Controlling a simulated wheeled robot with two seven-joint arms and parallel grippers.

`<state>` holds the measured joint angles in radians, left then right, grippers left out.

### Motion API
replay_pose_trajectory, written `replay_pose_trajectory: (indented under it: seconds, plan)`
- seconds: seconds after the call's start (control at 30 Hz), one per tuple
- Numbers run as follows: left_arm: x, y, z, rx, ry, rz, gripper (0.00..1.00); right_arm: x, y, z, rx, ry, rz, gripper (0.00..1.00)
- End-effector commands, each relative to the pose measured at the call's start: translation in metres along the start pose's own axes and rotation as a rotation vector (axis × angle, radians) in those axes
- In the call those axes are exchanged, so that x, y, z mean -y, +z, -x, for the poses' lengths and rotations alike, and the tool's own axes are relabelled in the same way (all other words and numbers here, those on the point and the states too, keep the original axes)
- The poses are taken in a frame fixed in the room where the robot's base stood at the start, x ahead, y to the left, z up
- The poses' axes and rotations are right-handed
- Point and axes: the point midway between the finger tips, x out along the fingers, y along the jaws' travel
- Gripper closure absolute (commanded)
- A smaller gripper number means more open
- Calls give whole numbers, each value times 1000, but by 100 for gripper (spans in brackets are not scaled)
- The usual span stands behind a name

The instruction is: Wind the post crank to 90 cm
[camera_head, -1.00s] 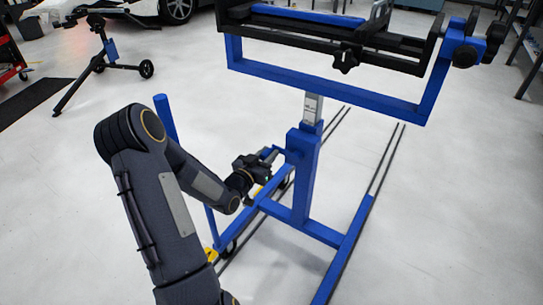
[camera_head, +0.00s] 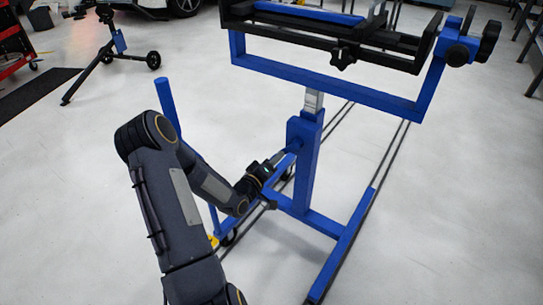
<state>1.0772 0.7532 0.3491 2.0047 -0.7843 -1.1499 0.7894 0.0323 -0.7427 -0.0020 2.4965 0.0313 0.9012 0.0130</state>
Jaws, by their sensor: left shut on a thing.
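The blue post (camera_head: 304,160) stands upright in the middle, with a short silver inner column (camera_head: 314,102) showing above its sleeve. The column carries a blue frame (camera_head: 330,85) with a black clamp bed on top. The crank (camera_head: 292,148) is on the left side of the post, mostly hidden by my gripper. My left gripper (camera_head: 273,166) is shut on the crank, just left of the post. Its fingertips are too small to see clearly. The height marks on the column are too small to read. My right gripper is not in view.
A blue upright bar (camera_head: 167,108) of the stand rises close behind my left arm. The stand's blue base (camera_head: 345,245) spreads over the pale floor. A black wheeled stand (camera_head: 112,50) is at the back left. Open floor lies at the right.

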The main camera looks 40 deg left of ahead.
Motion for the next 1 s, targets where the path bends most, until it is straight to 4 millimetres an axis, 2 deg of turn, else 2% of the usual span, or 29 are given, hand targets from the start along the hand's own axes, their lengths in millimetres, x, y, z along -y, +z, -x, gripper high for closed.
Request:
replay_pose_trajectory:
  seconds: [0.03,0.6,1.0]
  plan:
    - [3,7,1,8,-6,49,100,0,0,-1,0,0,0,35]
    - [-3,46,2,9,-8,545,100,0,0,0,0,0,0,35]
    - [-10,58,2,11,-9,712,100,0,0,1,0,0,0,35]
